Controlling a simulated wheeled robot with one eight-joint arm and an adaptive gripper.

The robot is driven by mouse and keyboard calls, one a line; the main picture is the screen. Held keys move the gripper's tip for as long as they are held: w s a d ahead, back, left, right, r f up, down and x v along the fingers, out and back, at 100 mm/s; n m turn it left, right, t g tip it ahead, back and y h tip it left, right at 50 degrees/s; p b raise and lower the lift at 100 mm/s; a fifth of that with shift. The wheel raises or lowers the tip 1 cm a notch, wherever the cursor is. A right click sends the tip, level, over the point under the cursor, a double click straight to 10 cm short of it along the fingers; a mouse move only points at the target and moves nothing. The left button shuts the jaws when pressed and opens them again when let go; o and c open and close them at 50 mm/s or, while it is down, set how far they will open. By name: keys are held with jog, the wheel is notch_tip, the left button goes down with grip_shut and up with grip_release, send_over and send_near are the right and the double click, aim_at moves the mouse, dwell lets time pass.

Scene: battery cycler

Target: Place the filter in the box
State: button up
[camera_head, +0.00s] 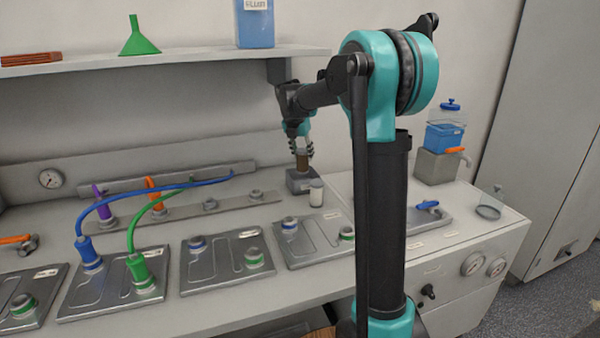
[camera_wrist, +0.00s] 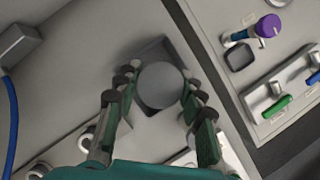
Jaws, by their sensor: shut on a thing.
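The filter (camera_head: 302,162) is a brownish cylinder in the head view, held upright at the far side of the bench. In the wrist view its round grey top (camera_wrist: 161,86) shows between the fingers. My gripper (camera_head: 301,149) is shut on it from above; in the wrist view the fingers (camera_wrist: 160,100) flank it on both sides. A small grey box (camera_head: 298,181) is directly under the filter; its dark rim (camera_wrist: 158,48) shows behind the filter in the wrist view. The filter's lower end meets the box opening in the head view; how deep it sits is hidden.
A small jar with a pale lid (camera_head: 316,193) stands close to the box's front right. Metal plates with ports (camera_head: 308,241) lie in front. A blue tank (camera_head: 444,137) is at the right. A shelf (camera_head: 180,58) holds a green funnel (camera_head: 138,38).

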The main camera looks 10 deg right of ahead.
aim_at(303, 167)
jog(key=shift+f, duration=3)
jog(key=o, duration=1.2)
jog(key=shift+c, duration=0.2)
jog(key=v, duration=1.2)
jog(key=shift+s, duration=0.1)
